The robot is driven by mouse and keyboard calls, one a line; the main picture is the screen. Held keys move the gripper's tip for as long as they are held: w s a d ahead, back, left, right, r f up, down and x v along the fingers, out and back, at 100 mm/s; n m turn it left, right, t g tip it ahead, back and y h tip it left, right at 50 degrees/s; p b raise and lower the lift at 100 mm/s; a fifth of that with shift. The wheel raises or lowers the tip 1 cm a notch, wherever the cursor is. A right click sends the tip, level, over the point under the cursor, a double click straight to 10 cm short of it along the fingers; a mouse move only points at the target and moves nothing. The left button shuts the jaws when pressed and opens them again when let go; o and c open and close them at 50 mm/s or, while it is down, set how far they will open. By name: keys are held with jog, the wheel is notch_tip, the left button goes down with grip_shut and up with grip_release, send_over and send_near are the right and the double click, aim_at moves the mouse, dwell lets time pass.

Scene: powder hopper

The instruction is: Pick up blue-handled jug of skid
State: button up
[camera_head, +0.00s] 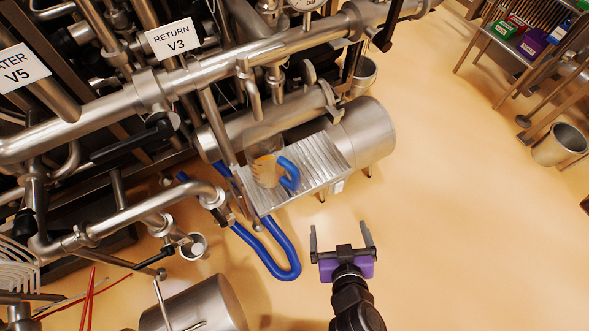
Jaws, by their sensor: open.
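The jug (266,168) is clear with a blue handle (289,174) on its right side. It stands on the ribbed metal skid (318,163) and seems to hold some yellowish contents, though the floor colour may show through it. My gripper (343,231) is open and empty, with its two dark fingers pointing up the picture. It is below and to the right of the jug, well apart from it, over the floor. The jug's handle is in plain view.
Steel pipes (235,62) and valves crowd the area above and left of the jug. A blue hose (285,268) loops on the floor below the skid. A steel cylinder (370,135) lies behind the skid. Open floor (470,210) stretches to the right.

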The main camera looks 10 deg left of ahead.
aim_at(260, 170)
jog(key=w+a+r+m+h+b, duration=0.1)
jog(key=w+a+r, duration=0.1)
jog(key=a, duration=0.5)
jog(key=w+a+r+m+t+h+b, duration=0.1)
jog(key=w+a+r+m, duration=0.1)
jog(key=a, duration=0.5)
jog(key=w+a+r+m+t+h+b, duration=0.1)
jog(key=w+a+r, duration=0.1)
jog(key=w+a, duration=0.2)
jog(key=shift+w+a+r+m+h, duration=0.15)
jog(key=shift+a+r, duration=0.05)
jog(key=shift+a, duration=0.55)
jog(key=shift+w+a+r+m+h, duration=0.15)
jog(key=shift+a, duration=0.55)
jog(key=shift+w+a, duration=0.1)
jog(key=shift+w, duration=0.4)
jog(key=x, duration=0.7)
jog(key=shift+w+a+f+p, duration=0.1)
jog(key=shift+w+p, duration=0.05)
jog(key=shift+p, duration=0.25)
jog(key=c, duration=1.6)
jog(key=shift+c, duration=1.4)
jog(key=shift+r, duration=0.25)
